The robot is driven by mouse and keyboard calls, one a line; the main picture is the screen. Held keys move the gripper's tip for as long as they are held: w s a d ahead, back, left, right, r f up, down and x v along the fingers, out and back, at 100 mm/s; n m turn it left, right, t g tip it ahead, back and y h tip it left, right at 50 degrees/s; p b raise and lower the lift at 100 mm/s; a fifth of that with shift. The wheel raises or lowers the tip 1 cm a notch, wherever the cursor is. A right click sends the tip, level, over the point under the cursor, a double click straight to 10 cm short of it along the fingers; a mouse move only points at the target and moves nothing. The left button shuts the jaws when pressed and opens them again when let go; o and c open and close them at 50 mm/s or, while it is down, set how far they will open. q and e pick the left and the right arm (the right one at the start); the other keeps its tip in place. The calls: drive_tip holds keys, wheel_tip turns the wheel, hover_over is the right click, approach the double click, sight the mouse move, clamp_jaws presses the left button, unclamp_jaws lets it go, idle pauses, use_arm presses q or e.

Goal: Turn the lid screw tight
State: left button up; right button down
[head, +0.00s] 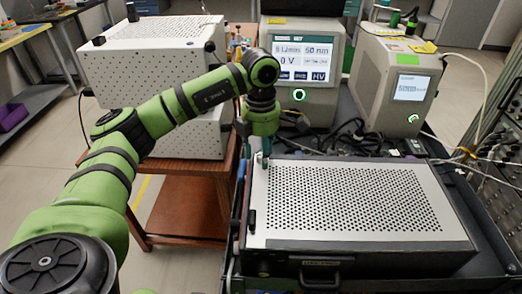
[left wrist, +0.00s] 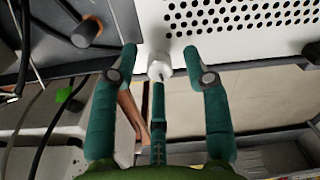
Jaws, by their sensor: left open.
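The perforated white lid (head: 345,200) lies flat on a dark case with a front handle. My left gripper (head: 262,158) points down at the lid's back left corner. In the left wrist view, my left gripper (left wrist: 159,58) is open, with its green fingers spread. A small pale round knob, which looks like the lid screw (left wrist: 160,71), sits at the lid's edge between the fingertips. I cannot tell whether any finger touches it. In the head view the gripper hides this knob. My right gripper is not in view.
A dark knob (head: 252,219) stands at the lid's front left. Behind the case are cables and two instruments with lit screens, one in the middle (head: 303,70) and one at the right (head: 398,85). A perforated white box (head: 150,50) stands on a wooden cart at left.

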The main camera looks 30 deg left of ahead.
sight(260, 154)
use_arm(q)
drive_tip(key=shift+r, duration=0.15)
wheel_tip(260, 154, up, 12)
idle(0.3)
drive_tip(key=shift+a, duration=0.1)
drive_tip(key=shift+f, duration=0.2)
idle(0.3)
